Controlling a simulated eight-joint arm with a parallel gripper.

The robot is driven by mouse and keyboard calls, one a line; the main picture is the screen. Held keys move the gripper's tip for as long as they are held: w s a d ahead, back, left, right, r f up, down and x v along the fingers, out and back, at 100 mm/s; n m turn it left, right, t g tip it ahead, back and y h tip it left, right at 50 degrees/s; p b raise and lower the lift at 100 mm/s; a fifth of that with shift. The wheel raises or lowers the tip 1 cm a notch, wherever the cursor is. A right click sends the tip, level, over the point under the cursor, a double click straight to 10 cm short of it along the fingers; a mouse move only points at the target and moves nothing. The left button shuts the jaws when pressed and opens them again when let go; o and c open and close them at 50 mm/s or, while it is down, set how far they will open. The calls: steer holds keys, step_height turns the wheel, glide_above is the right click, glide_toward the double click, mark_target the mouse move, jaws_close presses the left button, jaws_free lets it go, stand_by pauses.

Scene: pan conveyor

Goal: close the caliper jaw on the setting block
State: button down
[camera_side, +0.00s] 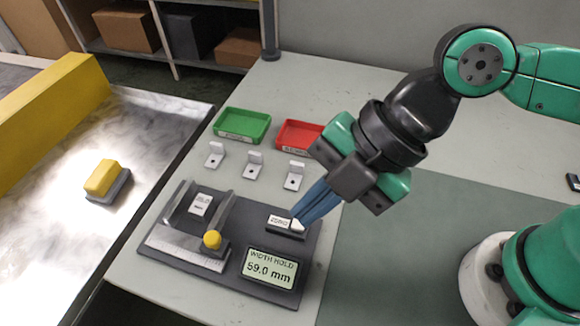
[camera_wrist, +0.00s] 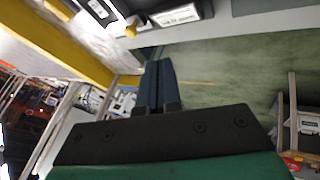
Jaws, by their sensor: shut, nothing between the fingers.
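The caliper stands on a dark base plate (camera_side: 205,266) in the side view. Its sliding jaw carries a yellow knob (camera_side: 212,240) and stands at the right of the scale. A pale labelled setting block (camera_side: 200,204) lies between the jaws, with a visible gap to the sliding jaw. The display (camera_side: 270,268) reads "WIDTH HOLD 59.0 mm". My gripper (camera_side: 298,222) is shut and empty, its blue fingertips at the right end of the white ZERO button (camera_side: 279,221); I cannot tell whether they touch it. The wrist view shows the closed fingers (camera_wrist: 153,85) and the yellow knob (camera_wrist: 131,30).
Several small grey brackets (camera_side: 254,165) stand behind the caliper. A green tray (camera_side: 242,136) and a red tray (camera_side: 290,146) lie farther back. A conveyor (camera_side: 140,140) at left carries a yellow-topped block (camera_side: 102,178). The mat (camera_side: 400,250) at right is clear.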

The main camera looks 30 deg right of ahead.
mark_target(210, 235)
steer(key=x, duration=1)
steer(key=shift+a, duration=0.1)
steer(key=shift+w+a+f, duration=0.1)
steer(key=shift+w+a, duration=0.2)
steer(key=shift+w, duration=0.2)
steer(key=shift+w+a+f, duration=0.1)
steer(key=shift+w+a, duration=0.25)
steer(key=shift+w, duration=0.15)
steer(key=shift+w+a, duration=0.4)
steer(key=shift+w, duration=0.2)
steer(key=shift+w+a, duration=1.3)
steer(key=shift+s, duration=0.1)
